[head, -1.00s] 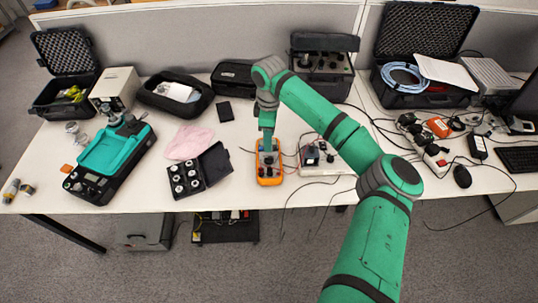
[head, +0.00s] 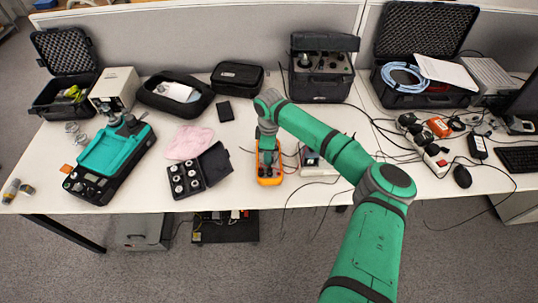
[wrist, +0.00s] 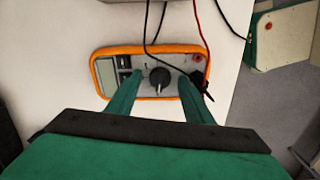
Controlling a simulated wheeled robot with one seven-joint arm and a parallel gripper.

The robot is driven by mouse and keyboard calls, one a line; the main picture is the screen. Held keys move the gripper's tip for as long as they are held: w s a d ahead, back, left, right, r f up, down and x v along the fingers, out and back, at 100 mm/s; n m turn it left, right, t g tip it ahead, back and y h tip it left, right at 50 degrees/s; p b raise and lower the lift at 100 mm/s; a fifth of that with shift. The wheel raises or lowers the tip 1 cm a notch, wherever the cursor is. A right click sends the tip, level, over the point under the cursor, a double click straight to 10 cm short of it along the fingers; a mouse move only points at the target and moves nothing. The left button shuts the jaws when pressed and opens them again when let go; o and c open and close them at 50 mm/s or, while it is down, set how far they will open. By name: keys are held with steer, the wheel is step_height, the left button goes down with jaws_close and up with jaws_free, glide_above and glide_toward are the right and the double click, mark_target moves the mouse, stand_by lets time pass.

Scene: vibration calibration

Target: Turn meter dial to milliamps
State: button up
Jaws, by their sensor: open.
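The meter (head: 278,179) has an orange rim and lies on the white table, face up, near the front edge. In the wrist view the meter (wrist: 205,60) shows a grey face with a display at its left and a black round dial (wrist: 159,78) with a pale pointer mark near the middle. My gripper (wrist: 161,82) is open, one green finger on each side of the dial, with gaps visible between fingers and dial. In the head view my gripper (head: 267,158) is above the meter and hides part of it. The dial's printed markings are too small to read.
Black and red leads (wrist: 148,25) run over the meter's far edge. An open black case of weights (head: 213,168) sits left of the meter. A small boxed device (head: 315,160) stands to its right, partly behind my arm. The table's front edge is close.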

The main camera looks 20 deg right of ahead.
steer(key=c, duration=1)
steer(key=shift+c, duration=0.2)
steer(key=shift+m, duration=0.4)
steer(key=shift+m, duration=0.6)
steer(key=shift+s+r+m, duration=0.1)
steer(key=shift+m, duration=1.1)
